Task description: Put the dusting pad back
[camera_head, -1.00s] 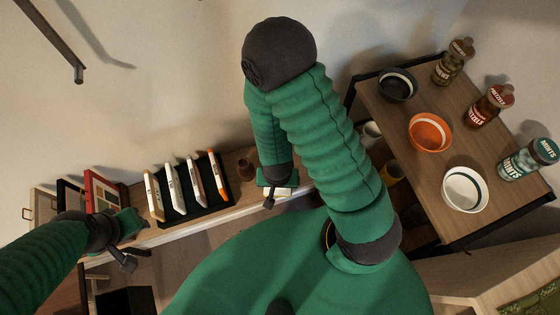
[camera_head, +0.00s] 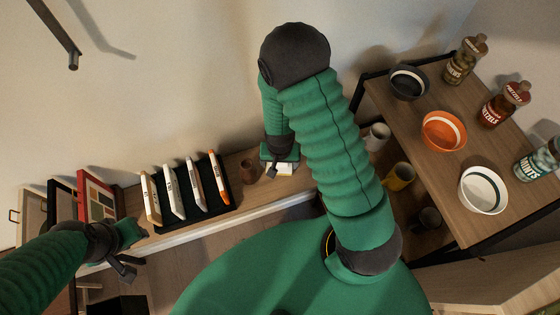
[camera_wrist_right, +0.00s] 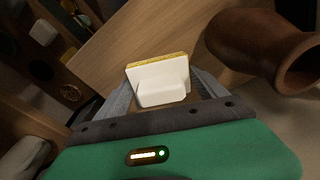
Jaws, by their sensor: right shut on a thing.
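The dusting pad (camera_wrist_right: 160,82) is a small white block with a thin yellow layer along its far edge. My right gripper (camera_wrist_right: 163,90) is shut on it, one finger on each side, in the right wrist view. In the head view the pad (camera_head: 284,169) shows as a small pale patch below my right gripper (camera_head: 279,170), over the right part of the wooden shelf. Whether the pad touches the shelf I cannot tell. My left gripper (camera_head: 124,257) is at the left, near the shelf's front edge; its jaw opening is unclear.
A brown vase (camera_head: 248,170) stands close left of the right gripper. A black rack (camera_head: 218,203) holds several white slabs. Framed pictures (camera_head: 97,197) lean at the left. A side table (camera_head: 416,108) at the right bears bowls and jars, with mugs below.

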